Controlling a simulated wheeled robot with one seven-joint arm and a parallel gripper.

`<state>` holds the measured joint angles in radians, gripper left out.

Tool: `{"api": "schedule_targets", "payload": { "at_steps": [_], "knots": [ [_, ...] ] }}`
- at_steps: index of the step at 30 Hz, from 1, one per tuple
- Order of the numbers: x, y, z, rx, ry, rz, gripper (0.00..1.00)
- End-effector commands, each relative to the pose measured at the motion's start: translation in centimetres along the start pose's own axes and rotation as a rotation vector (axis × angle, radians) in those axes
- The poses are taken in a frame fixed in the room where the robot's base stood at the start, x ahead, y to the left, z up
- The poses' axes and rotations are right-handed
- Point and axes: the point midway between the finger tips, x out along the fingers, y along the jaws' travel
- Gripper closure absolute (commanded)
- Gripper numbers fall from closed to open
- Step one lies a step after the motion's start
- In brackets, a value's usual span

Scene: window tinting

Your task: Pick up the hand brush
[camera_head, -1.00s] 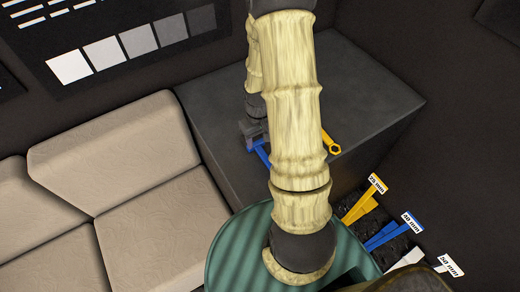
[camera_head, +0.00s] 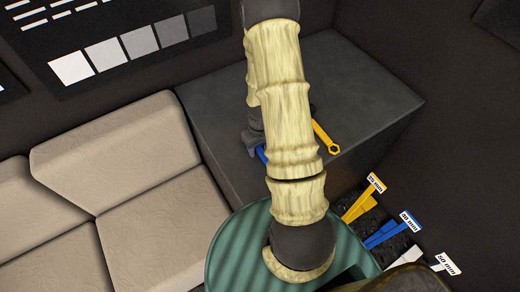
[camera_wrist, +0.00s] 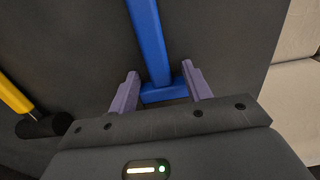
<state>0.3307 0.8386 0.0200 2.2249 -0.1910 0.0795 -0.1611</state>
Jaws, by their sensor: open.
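A blue T-shaped tool (camera_wrist: 152,45) lies on the dark grey box top, its long bar running away from the gripper and its crossbar at the near end. No bristles show, so I cannot tell if it is the hand brush. My gripper (camera_wrist: 163,82) is open, its two purple fingers on either side of the blue tool near the crossbar. I cannot tell whether they touch it. In the head view only a small piece of the blue tool (camera_head: 262,153) shows; my arm hides the rest and most of the gripper.
A yellow tool with a ring end (camera_head: 325,138) lies on the box (camera_head: 365,85) right of my arm; its dark end shows in the wrist view. Several labelled yellow, blue and white tools (camera_head: 380,236) stand at lower right. A beige seat (camera_head: 115,150) is at left.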

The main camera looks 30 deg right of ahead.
Motion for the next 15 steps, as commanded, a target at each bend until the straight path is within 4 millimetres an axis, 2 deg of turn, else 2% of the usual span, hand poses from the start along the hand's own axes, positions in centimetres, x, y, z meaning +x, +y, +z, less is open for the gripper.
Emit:
{"api": "schedule_targets", "payload": {
  "at_steps": [11,15],
  "knots": [
    [-0.03,0.0,-0.01,0.0,0.0,0.0,0.53],
    [-0.03,-0.01,-0.01,0.0,0.0,0.0,0.8]
  ]
}}
